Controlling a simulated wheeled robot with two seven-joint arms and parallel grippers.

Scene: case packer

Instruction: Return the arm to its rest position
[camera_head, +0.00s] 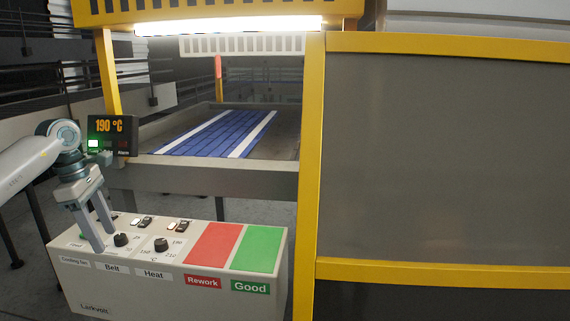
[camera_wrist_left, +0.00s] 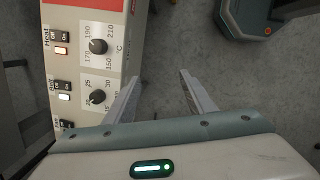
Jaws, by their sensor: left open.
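My left gripper (camera_head: 103,234) is open and empty in the head view. Its arm comes in from the left, and its fingers point down at the left part of the control box. In the left wrist view the two fingers (camera_wrist_left: 160,84) are spread apart with only grey floor between them. The control box (camera_head: 171,290) has a Belt knob (camera_head: 121,240), a Heat knob (camera_head: 161,245) and rocker switches. The Heat knob (camera_wrist_left: 99,46) and Belt knob (camera_wrist_left: 97,97) also show left of the fingers in the wrist view. My right gripper is not in view.
A red Rework pad (camera_head: 213,244) and a green Good pad (camera_head: 257,249) lie on the box's right. Behind it is a blue belt (camera_head: 215,133) in a yellow-framed machine (camera_head: 312,180). A display (camera_head: 112,133) reading 190 °C stands close to my left wrist.

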